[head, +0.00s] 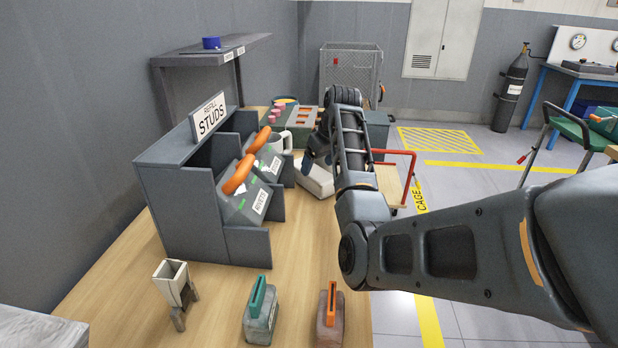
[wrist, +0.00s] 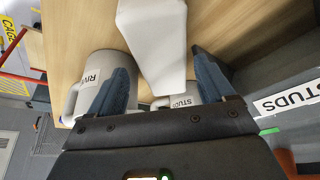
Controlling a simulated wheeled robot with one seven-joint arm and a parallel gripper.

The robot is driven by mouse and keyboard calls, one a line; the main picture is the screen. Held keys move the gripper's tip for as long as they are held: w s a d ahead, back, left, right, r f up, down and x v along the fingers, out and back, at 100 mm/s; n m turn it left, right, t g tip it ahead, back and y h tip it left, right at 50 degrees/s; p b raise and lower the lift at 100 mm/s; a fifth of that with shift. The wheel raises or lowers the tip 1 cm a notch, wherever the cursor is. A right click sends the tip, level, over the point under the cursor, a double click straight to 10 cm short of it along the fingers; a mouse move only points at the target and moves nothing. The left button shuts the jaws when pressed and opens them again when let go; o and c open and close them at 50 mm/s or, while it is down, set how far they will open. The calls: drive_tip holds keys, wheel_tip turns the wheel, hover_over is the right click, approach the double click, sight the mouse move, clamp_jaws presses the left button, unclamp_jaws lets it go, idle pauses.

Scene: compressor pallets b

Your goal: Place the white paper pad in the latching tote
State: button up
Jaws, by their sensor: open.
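A white block-like thing (head: 316,178), which looks like the paper pad, lies on the wooden table below my gripper in the head view. In the wrist view the white pad (wrist: 155,45) reaches in between the two blue fingers. My gripper (head: 314,152) is open, with its fingers (wrist: 165,85) on either side of the pad's near end; I cannot tell whether they touch it. A dark grey box (head: 377,128) stands behind my arm, partly hidden; it may be the latching tote, but no latch shows clearly.
A grey rack (head: 205,215) marked STUDS holds bins with orange handles (head: 238,176). A white mug (head: 281,142) stands close to the gripper's left. Stamp-like blocks (head: 262,310) stand on the table's front. A red-handled cart (head: 408,170) is right of the table.

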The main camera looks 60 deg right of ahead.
sight(315, 171)
drive_tip(key=shift+p+x, duration=0.35)
drive_tip(key=shift+x, duration=2.3)
drive_tip(key=shift+a, duration=0.1)
drive_tip(key=c, duration=0.8)
drive_tip(key=shift+r, duration=0.1)
